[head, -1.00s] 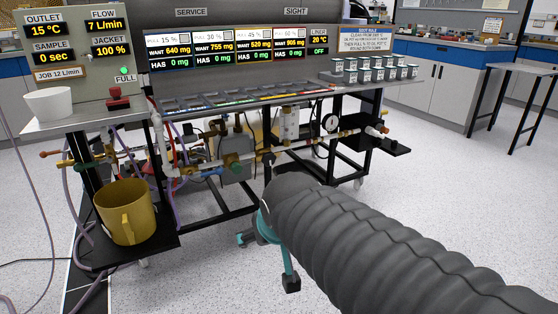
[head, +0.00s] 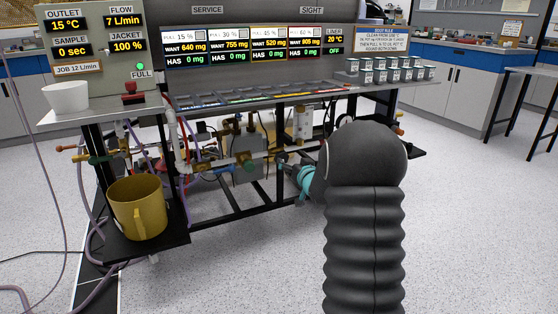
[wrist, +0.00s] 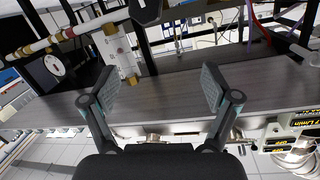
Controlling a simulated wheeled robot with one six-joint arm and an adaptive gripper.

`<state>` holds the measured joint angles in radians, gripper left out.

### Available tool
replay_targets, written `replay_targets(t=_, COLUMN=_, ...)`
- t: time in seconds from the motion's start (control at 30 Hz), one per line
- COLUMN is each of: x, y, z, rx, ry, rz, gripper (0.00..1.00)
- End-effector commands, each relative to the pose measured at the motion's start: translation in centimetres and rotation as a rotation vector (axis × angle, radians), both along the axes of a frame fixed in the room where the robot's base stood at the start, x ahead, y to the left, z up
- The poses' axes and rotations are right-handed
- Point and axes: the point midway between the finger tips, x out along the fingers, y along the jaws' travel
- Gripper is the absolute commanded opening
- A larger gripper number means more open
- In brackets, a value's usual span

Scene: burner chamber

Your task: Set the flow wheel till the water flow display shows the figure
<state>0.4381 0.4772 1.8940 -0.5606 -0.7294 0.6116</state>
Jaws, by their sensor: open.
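The flow display (head: 124,20) on the left cabinet reads 7 L/min; a label (head: 73,69) below the displays says JOB 12 L/min. The wrist view shows a gauge (wrist: 54,65) and fittings at upper left.
A yellow mug (head: 138,208) stands on a low black shelf at the left. A white bowl (head: 66,97) sits on the cabinet ledge. Several small pots (head: 390,71) stand at the bench's right. Bench legs and rails frame the pipes. The floor in front is open.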

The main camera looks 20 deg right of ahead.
Motion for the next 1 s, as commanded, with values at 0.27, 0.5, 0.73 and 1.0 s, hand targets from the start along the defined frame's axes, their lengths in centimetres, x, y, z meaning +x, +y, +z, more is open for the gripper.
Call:
replay_targets(t=0.27, x=1.9, y=-3.0, z=-5.3, rx=0.086, ry=-0.120, rz=0.079, gripper=0.87)
replay_targets(t=0.5, x=2.8, y=-3.3, z=-6.0, rx=0.102, ry=-0.146, rz=0.101, gripper=0.87)
replay_targets(t=0.73, x=6.4, y=-3.1, z=-6.0, rx=0.101, ry=-0.145, rz=0.100, gripper=0.87)
replay_targets(t=1.0, x=11.2, y=-2.9, z=-6.0, rx=0.101, ry=-0.145, rz=0.100, gripper=0.87)
